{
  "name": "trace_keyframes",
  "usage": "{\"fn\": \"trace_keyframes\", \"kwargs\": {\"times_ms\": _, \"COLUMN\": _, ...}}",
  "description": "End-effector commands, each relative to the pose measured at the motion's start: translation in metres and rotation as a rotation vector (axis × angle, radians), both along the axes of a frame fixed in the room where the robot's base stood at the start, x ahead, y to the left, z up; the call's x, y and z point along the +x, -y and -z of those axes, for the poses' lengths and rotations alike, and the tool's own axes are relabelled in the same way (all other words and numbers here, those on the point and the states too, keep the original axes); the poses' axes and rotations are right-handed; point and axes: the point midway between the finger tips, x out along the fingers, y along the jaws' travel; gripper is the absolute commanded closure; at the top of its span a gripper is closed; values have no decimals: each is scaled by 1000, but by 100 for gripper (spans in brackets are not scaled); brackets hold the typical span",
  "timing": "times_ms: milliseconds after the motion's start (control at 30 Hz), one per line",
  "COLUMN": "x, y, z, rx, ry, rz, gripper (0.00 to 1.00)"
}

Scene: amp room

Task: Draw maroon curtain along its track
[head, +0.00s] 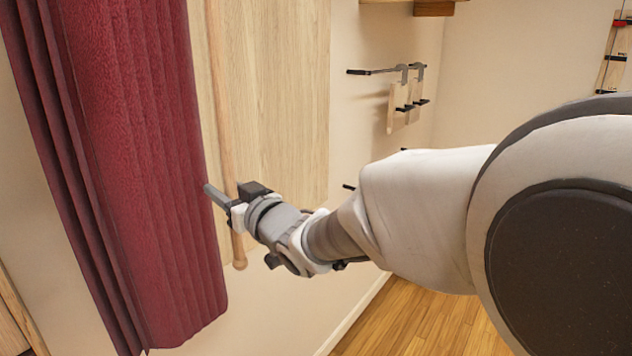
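The maroon curtain (150,170) hangs in folds on the left of the head view, its lower hem showing. Its top and track are out of view. A thin wooden rod (219,90) hangs beside the curtain's right edge and ends in a rounded tip. My gripper (217,197) reaches in from the right at the curtain's right edge and crosses the lower part of the rod. It hides a short stretch of the rod. I cannot tell whether the fingers are around the rod or only in front of it, or whether they touch the curtain.
A pale wood panel (275,90) is on the wall behind the rod. Wall hooks (400,70) with wooden pieces hang farther right. A wooden shelf edge (432,8) is above. Wood floor (415,320) shows at the bottom. A wooden edge (15,315) stands at lower left.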

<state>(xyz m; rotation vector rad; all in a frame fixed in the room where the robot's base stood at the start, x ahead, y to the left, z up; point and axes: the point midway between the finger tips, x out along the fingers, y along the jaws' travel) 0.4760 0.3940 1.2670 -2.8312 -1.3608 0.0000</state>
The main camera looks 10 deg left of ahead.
Motion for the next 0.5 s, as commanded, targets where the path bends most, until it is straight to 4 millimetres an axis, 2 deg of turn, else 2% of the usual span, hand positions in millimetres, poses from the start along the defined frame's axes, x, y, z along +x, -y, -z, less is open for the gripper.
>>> {"fn": "trace_keyframes", "kwargs": {"times_ms": 367, "x": 3, "y": -4, "z": 0, "rx": 0, "ry": 0, "rz": 0, "gripper": 61}}
{"fn": "trace_keyframes", "kwargs": {"times_ms": 500, "x": 3, "y": -4, "z": 0, "rx": 0, "ry": 0, "rz": 0, "gripper": 82}}
